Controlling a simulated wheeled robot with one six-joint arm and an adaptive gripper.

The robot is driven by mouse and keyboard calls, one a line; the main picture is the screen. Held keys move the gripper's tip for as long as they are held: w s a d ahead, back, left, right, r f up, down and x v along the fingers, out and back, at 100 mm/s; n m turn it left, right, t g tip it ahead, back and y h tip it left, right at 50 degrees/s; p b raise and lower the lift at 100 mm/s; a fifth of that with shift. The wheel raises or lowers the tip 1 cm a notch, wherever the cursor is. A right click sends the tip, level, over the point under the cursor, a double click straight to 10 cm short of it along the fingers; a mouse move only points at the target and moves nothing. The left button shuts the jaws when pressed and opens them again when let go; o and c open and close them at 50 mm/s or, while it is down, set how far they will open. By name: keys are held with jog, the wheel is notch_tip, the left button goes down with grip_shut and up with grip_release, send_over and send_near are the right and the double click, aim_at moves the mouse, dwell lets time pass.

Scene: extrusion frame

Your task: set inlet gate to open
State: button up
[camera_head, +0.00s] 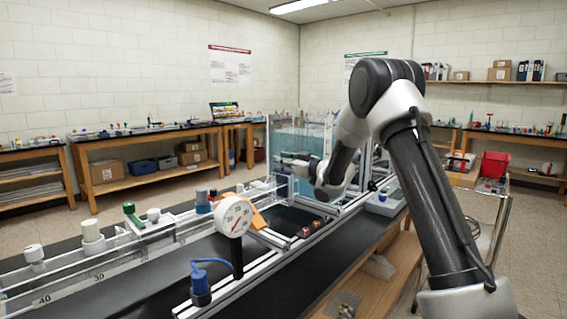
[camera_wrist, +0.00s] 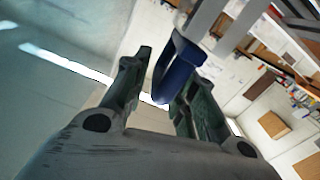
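A dark blue loop-shaped handle (camera_wrist: 178,68), which seems to belong to the inlet gate, shows in the wrist view. My gripper (camera_wrist: 165,75) has its two dark fingers apart, one on each side of the handle's lower end. A gap shows on the left finger's side; whether the right finger touches is unclear. In the head view my gripper (camera_head: 284,163) is beside the clear water tank (camera_head: 298,135) at the flume's far end. The handle cannot be made out there, and the gate's position cannot be told.
Benches line the walls.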

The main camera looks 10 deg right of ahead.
grip_shut()
notch_tip(320, 180, up, 5)
jog(key=shift+f, duration=0.1)
dwell(0.3)
jog(key=shift+o, duration=2)
grip_release()
jog(key=shift+d, duration=0.15)
